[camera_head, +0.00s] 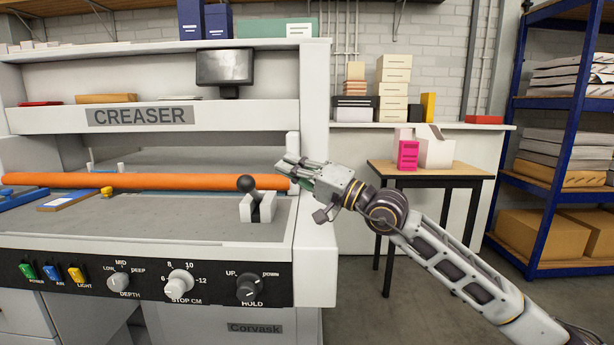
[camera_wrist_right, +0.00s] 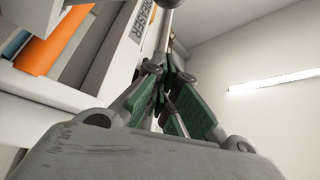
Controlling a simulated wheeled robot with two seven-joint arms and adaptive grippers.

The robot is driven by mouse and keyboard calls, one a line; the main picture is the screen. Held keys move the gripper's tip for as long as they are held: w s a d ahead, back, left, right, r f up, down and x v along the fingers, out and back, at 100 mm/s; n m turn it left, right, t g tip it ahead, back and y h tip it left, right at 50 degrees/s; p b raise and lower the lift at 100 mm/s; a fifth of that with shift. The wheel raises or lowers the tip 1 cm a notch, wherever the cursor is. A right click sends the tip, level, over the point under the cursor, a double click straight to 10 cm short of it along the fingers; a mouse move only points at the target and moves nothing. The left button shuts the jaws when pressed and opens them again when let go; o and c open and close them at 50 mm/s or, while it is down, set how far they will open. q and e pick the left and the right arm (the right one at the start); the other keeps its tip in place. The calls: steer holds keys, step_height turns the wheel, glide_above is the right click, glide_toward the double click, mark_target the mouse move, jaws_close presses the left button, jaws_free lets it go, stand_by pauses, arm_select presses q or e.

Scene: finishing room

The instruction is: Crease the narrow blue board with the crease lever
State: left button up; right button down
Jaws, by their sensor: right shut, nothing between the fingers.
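The crease lever shows as a black ball knob (camera_head: 246,184) above a pale slotted bracket (camera_head: 258,207) at the right end of the creaser bed. My right gripper (camera_head: 286,168) is shut and empty, to the right of the knob and slightly higher in the picture, apart from it. In the right wrist view its green-padded fingers (camera_wrist_right: 166,72) come together with nothing between them. Blue pieces lie at the bed's far left: one (camera_head: 20,197) is cut by the picture edge, and a thin blue-edged one (camera_head: 70,198) lies beside it. I cannot tell which is the narrow board. My left gripper is not in view.
An orange bar (camera_head: 140,181) crosses the creaser bed (camera_head: 150,220). A yellow knob (camera_head: 107,191) sits near the blue pieces. The front panel holds dials, including the hold dial (camera_head: 249,288). A side table (camera_head: 440,169) with boxes and a blue rack (camera_head: 548,150) stand right.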

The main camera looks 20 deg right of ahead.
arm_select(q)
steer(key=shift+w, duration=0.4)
arm_select(e)
steer(key=shift+f+v, duration=0.2)
steer(key=shift+v, duration=1.9)
steer(key=shift+w, duration=0.2)
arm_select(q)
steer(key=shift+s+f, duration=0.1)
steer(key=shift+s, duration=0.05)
